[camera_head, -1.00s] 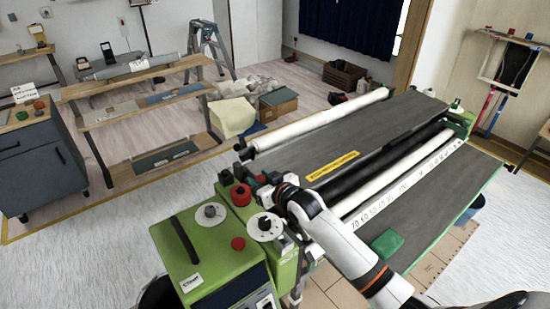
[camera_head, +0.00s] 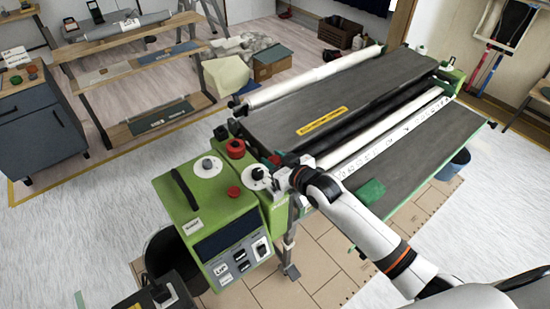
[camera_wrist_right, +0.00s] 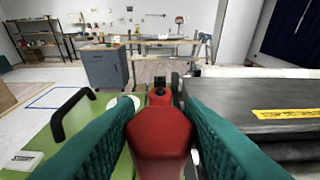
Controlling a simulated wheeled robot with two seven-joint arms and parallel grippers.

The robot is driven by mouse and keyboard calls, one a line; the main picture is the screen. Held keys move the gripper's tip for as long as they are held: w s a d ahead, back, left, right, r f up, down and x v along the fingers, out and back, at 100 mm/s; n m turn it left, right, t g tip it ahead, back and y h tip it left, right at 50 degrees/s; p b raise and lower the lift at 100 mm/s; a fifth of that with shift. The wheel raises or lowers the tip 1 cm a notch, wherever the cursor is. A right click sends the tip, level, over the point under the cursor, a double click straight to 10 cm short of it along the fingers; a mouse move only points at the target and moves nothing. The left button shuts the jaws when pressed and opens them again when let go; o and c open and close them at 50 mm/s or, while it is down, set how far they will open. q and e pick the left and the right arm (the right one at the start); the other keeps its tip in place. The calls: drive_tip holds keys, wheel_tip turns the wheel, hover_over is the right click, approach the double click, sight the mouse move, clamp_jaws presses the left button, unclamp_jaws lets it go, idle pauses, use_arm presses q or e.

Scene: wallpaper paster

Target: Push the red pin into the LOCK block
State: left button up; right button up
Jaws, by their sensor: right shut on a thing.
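My right gripper (camera_wrist_right: 160,130) is shut on the red pin (camera_wrist_right: 160,140), with teal pads on both sides of it. The pin is thick and red and fills the lower middle of the right wrist view. In the head view my right gripper (camera_head: 277,178) is at the right end of the green machine head, and the pin is mostly hidden by it. I cannot read a LOCK label, and I cannot tell whether the pin is seated in a block. My left gripper is not in view.
The green machine head (camera_head: 197,195) carries a black handle, a red knob (camera_head: 234,191), another red knob (camera_head: 235,148) and white dials. A grey table (camera_head: 330,107) with a white roller (camera_head: 310,78) lies behind. A blue cabinet (camera_head: 40,130) stands at left.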

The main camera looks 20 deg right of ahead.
drive_tip(key=shift+f+b, duration=2.05)
drive_tip(key=shift+f, duration=0.9)
drive_tip(key=shift+p, duration=0.55)
drive_tip(key=shift+f+b, duration=1.55)
drive_tip(key=shift+f, duration=0.65)
drive_tip(key=o, duration=1.1)
drive_tip(key=shift+c, duration=0.2)
drive_tip(key=b+v, duration=0.1)
drive_tip(key=v, duration=1.1)
